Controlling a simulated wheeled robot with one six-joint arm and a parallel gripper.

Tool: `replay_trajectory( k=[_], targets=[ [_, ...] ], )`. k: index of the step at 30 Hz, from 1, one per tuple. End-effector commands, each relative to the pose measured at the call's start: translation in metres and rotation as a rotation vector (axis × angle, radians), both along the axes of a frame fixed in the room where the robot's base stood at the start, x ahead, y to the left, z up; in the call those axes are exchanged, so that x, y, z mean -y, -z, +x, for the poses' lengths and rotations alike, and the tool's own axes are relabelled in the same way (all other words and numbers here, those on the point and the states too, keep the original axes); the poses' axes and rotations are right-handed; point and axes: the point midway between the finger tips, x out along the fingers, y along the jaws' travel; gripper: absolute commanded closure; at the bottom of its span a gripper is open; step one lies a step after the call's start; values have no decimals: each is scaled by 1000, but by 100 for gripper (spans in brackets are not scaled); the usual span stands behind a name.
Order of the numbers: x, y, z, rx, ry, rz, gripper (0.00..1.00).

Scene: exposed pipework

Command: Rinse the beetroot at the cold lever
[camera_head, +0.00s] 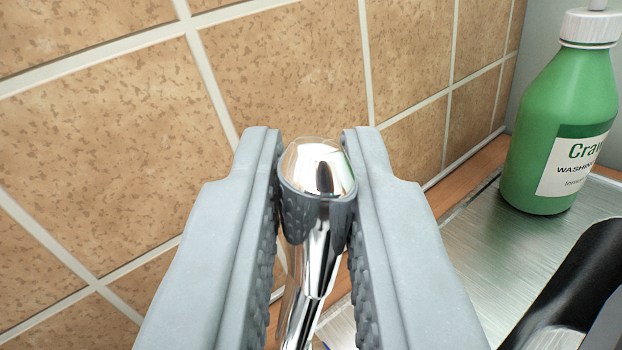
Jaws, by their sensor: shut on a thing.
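My gripper (311,140) reaches into the middle of the camera view with its two grey fingers. It is shut on a shiny chrome lever (318,172), whose rounded end sits between the fingertips. The lever's chrome stem (303,290) runs down between the fingers toward the bottom of the view. No hot or cold mark shows on the lever. The beetroot is not in view, and neither is a spout or running water.
A tan tiled wall (290,80) stands close behind the gripper. At the right, a green washing-liquid bottle (560,115) stands on a brushed metal sink surface (480,250). A black cylindrical thing (575,275) lies at lower right. A wooden strip (470,180) edges the metal.

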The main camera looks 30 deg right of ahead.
Motion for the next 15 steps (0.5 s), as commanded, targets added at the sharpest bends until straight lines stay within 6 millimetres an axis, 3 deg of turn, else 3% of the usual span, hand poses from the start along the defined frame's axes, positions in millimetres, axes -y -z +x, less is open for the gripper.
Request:
replay_trajectory(
  k=[15],
  targets=[
    [0,4,-21,220,-4,-1,100]
  ],
)
